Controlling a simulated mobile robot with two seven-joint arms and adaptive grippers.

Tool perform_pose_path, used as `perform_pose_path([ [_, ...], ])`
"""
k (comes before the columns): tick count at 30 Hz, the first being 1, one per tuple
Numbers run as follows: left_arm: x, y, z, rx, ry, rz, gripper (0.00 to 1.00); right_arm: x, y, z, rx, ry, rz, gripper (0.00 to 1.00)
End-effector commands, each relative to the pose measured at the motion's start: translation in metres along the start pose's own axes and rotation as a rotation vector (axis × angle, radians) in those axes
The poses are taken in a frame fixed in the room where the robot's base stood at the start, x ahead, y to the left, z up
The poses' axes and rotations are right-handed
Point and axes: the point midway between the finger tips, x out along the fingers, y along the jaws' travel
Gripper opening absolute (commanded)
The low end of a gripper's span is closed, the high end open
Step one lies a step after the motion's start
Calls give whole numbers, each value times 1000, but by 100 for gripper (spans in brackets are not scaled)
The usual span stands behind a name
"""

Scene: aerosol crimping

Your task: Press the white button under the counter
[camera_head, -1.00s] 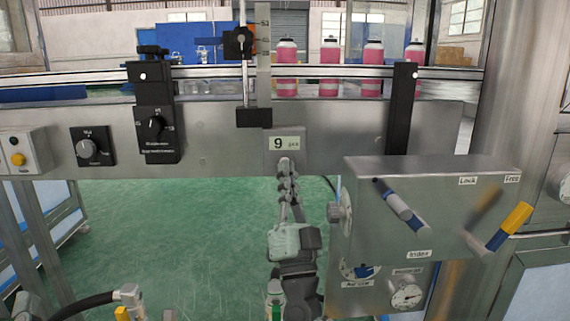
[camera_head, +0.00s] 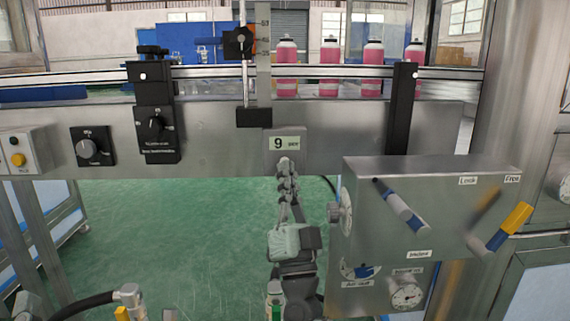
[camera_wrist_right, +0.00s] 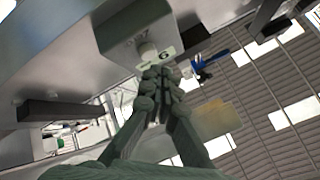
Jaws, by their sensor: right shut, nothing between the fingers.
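The counter (camera_head: 285,142) is a small grey box with a display reading 9 pcs, on the steel front panel of the conveyor. In the right wrist view its grey housing (camera_wrist_right: 135,28) is seen from below. The pale round button (camera_wrist_right: 148,51) is on its underside, just above my fingertips. In the head view the button cannot be made out. My right gripper (camera_head: 287,167) is shut and empty, pointing up right under the counter; it also shows in the wrist view (camera_wrist_right: 159,76). I cannot tell whether the fingertips touch the button. My left gripper is not in view.
A steel box (camera_head: 430,205) with levers and gauges stands close to the right of my right arm. Pink cans (camera_head: 329,70) stand on the conveyor above. The space below the panel at left is open.

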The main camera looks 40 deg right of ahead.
Motion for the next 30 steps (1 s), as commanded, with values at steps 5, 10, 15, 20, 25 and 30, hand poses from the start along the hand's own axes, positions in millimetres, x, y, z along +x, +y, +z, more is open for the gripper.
perform_pose_path([
  [5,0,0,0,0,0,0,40,0,0,0,0,0,0,0],
  [10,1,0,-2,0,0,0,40,4,2,1,-1,1,0,0],
  [15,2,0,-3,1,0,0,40,6,4,4,0,0,0,0],
  [20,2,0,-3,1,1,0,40,6,4,4,0,0,0,0],
  [25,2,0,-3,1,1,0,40,6,4,4,0,0,0,0],
  [30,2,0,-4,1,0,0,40,7,5,5,0,0,0,0],
])
